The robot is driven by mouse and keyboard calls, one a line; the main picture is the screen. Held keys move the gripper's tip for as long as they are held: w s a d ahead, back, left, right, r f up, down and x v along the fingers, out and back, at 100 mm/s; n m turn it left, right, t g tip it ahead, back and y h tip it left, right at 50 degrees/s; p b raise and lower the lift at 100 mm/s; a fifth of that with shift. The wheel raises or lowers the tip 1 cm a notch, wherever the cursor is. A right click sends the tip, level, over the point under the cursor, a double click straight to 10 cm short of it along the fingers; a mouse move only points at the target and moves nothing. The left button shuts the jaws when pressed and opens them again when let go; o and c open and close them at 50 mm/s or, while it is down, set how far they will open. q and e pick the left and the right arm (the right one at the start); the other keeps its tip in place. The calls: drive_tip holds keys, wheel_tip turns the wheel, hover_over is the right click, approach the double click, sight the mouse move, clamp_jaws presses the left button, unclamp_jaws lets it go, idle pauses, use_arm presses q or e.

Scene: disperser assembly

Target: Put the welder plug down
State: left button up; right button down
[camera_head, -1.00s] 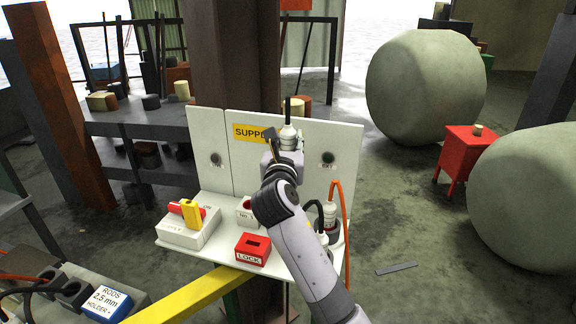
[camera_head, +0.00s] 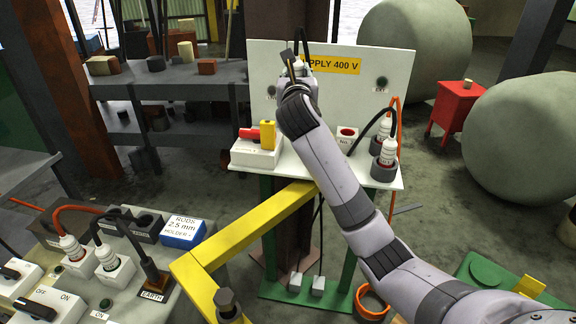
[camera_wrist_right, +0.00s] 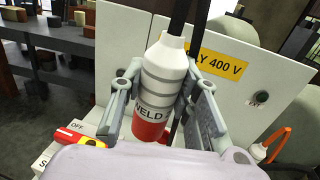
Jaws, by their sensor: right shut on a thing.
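The welder plug (camera_wrist_right: 163,88) is white with grey bands and a red end, with "WELD" lettering. It fills the middle of the right wrist view, and its dark cable rises from the top. My right gripper (camera_head: 297,80) is shut on it, with a finger on each side. In the head view the plug's white top (camera_head: 299,65) shows just above the gripper, in front of the supply panel (camera_head: 352,90). The plug is roughly upright and appears raised above the panel's shelf. My left gripper is out of view.
On the panel's shelf are a red and yellow switch (camera_head: 267,134), a round holder (camera_head: 347,133) and two white plugs (camera_head: 384,127) (camera_head: 389,150). A yellow beam (camera_head: 250,232) crosses in front. A bench at lower left holds plugs (camera_head: 108,257) and a rods box (camera_head: 182,232).

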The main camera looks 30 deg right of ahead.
drive_tip(key=f, duration=0.7)
drive_tip(key=shift+d+f, duration=0.1)
drive_tip(key=shift+d, duration=0.2)
wheel_tip(320, 180, down, 13)
drive_tip(key=shift+a+r+b, duration=0.1)
drive_tip(key=shift+a+b, duration=0.05)
drive_tip(key=shift+b, duration=0.8)
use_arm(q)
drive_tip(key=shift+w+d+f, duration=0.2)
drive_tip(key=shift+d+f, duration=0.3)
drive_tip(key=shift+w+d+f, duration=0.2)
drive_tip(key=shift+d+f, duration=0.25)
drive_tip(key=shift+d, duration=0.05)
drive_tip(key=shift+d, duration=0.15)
use_arm(e)
drive_tip(key=c, duration=1.2)
unclamp_jaws()
drive_tip(key=shift+f, duration=0.25)
